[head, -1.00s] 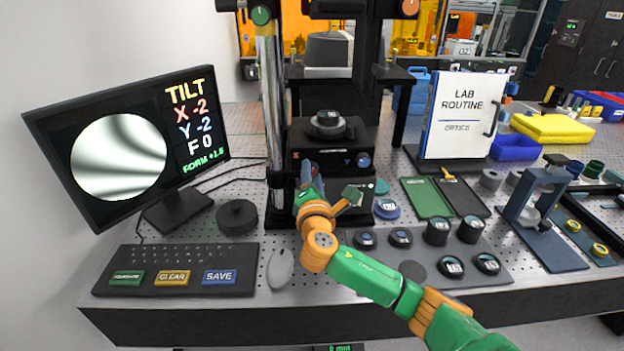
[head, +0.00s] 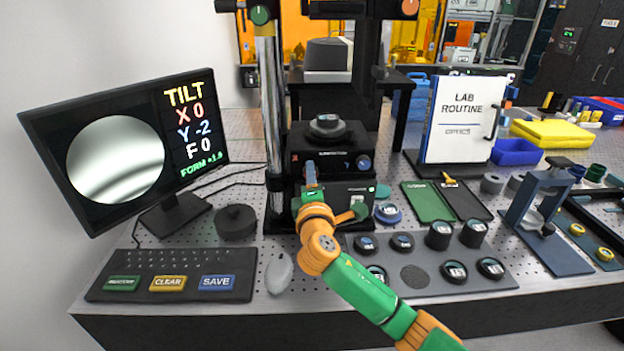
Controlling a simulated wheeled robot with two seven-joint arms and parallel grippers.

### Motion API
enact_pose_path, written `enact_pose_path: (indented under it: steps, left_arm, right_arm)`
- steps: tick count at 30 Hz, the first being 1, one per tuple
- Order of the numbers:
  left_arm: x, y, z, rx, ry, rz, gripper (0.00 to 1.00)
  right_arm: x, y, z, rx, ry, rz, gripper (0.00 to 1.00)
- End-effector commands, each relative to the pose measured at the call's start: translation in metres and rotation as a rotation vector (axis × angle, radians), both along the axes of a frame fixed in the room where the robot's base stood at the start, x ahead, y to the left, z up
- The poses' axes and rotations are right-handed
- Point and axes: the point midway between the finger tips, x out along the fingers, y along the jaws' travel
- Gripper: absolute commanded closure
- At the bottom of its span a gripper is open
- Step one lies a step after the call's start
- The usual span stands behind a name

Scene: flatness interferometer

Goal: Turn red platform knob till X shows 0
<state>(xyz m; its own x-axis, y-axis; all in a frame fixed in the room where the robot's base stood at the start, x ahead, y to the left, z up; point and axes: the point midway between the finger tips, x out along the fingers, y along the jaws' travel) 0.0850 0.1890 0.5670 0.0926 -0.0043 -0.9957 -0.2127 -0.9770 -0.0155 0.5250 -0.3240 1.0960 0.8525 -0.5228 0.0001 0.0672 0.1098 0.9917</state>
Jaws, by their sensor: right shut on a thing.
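The monitor (head: 225,140) at the left reads X 0, Y -2 and F 0 under TILT, beside a round picture of blurred grey fringes (head: 115,162). The black platform unit (head: 335,142) stands in the middle with a dark round piece (head: 327,126) on top. A blue knob (head: 363,162) sits on the right of its front. My right gripper (head: 310,176) is at the left of that front, shut on the red platform knob, which its fingers hide. My left gripper is not in view.
A keyboard (head: 172,262) with green, yellow and blue keys, a grey mouse (head: 279,273) and a black round puck (head: 235,222) lie at the left. A grey tray (head: 425,283) of dark round pieces lies at the right, near a blue stand (head: 545,215).

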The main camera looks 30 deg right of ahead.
Motion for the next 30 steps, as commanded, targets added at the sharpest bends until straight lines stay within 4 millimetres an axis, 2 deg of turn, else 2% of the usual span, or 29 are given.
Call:
enact_pose_path:
  steps: [8, 9, 12, 22, 30]
  left_arm:
    - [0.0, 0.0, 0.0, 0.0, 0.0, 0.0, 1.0]
    - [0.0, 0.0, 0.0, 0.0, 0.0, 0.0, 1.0]
    - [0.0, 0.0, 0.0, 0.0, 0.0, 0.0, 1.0]
    - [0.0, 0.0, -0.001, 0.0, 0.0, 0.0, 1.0]
    - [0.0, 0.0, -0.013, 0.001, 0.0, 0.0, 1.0]
  right_arm:
    - [0.0, 0.0, 0.003, -0.002, -0.006, 0.001, 1.0]
    - [0.0, 0.0, 0.003, -0.002, -0.006, 0.001, 0.51]
    - [0.0, 0.0, 0.002, -0.003, -0.004, 0.001, 0.26]
    - [-0.003, 0.002, 0.0, -0.002, -0.001, 0.001, 0.26]
    - [-0.047, 0.03, -0.002, 0.0, -0.002, 0.003, 0.26]
